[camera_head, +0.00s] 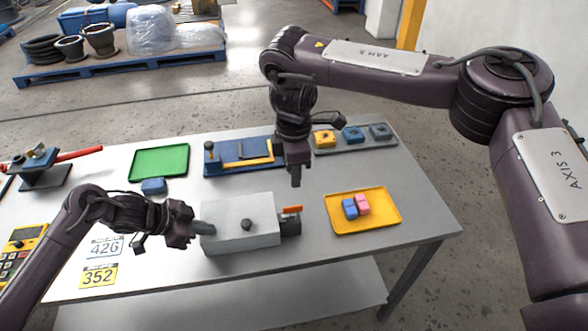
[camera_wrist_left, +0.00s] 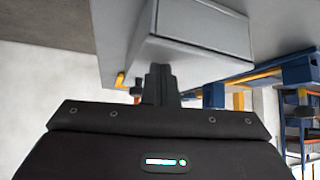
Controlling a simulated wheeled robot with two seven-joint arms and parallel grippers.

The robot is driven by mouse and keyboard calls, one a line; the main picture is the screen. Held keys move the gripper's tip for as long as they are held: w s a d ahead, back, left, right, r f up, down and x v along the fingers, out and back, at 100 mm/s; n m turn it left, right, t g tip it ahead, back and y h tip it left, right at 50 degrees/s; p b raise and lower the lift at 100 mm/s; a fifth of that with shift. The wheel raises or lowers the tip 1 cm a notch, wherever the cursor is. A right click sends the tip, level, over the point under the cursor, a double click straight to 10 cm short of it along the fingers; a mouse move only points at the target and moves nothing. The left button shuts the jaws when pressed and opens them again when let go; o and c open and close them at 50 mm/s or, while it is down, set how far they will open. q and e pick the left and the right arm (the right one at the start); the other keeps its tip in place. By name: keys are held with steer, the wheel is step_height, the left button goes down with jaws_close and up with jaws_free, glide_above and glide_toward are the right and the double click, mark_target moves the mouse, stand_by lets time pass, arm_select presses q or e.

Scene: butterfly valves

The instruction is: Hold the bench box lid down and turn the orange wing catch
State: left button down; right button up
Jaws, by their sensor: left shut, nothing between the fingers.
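The light grey bench box (camera_head: 240,238) stands on the table with its lid (camera_head: 228,211) lying closed on top and a dark round knob (camera_head: 247,224) on the lid. The orange wing catch (camera_head: 292,209) sits on a dark block at the box's right end. My left gripper (camera_head: 207,229) is shut and empty at the lid's left edge; I cannot tell whether it touches. Its closed fingers (camera_wrist_left: 160,84) also show beside the box (camera_wrist_left: 195,45) in the left wrist view. My right gripper (camera_head: 295,180) points down above and behind the catch, apart from it; its finger gap is unclear.
A yellow tray (camera_head: 375,221) with blue and pink blocks lies right of the box. Behind are a green tray (camera_head: 160,162), a blue fixture (camera_head: 222,165) and a rack of coloured blocks (camera_head: 352,135). Number cards (camera_head: 99,276) lie at front left.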

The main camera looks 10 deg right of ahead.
arm_select(q)
steer(key=shift+s+a+f, duration=0.1)
steer(key=shift+s+f, duration=0.1)
steer(key=shift+f, duration=0.05)
steer(key=shift+w+r+p, duration=0.2)
steer(key=shift+r+p, duration=0.75)
step_height(320, 180, up, 6)
steer(key=p, duration=0.5)
steer(key=shift+f, duration=0.2)
steer(key=shift+f, duration=0.1)
